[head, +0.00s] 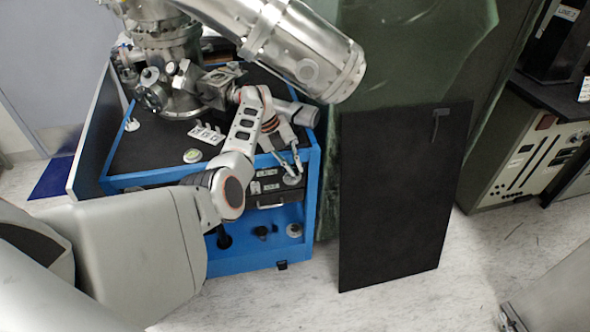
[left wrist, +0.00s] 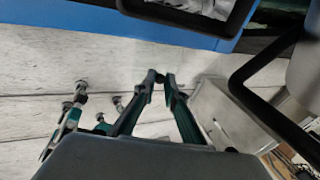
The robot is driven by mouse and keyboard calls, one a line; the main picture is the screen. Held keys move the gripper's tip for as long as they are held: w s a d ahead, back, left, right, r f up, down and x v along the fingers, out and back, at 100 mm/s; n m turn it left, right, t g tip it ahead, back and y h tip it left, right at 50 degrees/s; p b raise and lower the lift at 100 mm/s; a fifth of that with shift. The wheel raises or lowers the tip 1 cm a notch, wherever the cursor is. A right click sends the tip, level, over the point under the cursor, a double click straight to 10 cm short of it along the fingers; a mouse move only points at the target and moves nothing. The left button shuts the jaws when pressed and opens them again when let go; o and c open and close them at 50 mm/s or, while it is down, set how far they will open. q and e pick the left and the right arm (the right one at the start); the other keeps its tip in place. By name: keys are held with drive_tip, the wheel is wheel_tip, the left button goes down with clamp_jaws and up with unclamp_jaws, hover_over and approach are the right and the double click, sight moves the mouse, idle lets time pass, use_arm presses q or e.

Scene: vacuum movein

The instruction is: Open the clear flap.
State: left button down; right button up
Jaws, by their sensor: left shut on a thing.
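The clear flap (head: 400,55) is a large, green-tinted see-through sheet hanging right of the blue cart. A dark rectangular panel (head: 400,200) with a small handle (head: 437,122) stands upright in front of its lower part. My left gripper (head: 290,172) is over the right front of the cart, just left of the flap's left edge. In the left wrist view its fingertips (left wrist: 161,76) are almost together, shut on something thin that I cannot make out. I cannot tell whether they touch the flap.
The blue cart (head: 312,190) has a black top and open lower shelf. A steel chamber and thick tube (head: 300,45) rise above it, close to my left arm. A rack cabinet (head: 520,160) stands at right. The pale floor (head: 380,310) is clear in front.

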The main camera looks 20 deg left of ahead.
sight(286, 174)
idle(0.4)
use_arm(q)
drive_tip(key=c, duration=2.4)
unclamp_jaws()
drive_tip(key=shift+w, duration=0.1)
drive_tip(key=shift+o, duration=0.2)
drive_tip(key=shift+a+r, duration=0.2)
drive_tip(key=shift+r, duration=0.25)
drive_tip(key=v, duration=0.4)
drive_tip(key=shift+a+r, duration=0.1)
drive_tip(key=shift+a, duration=0.2)
drive_tip(key=s+a, duration=0.4)
drive_tip(key=a, duration=0.6)
drive_tip(key=shift+s+a, duration=0.2)
drive_tip(key=shift+a, duration=0.1)
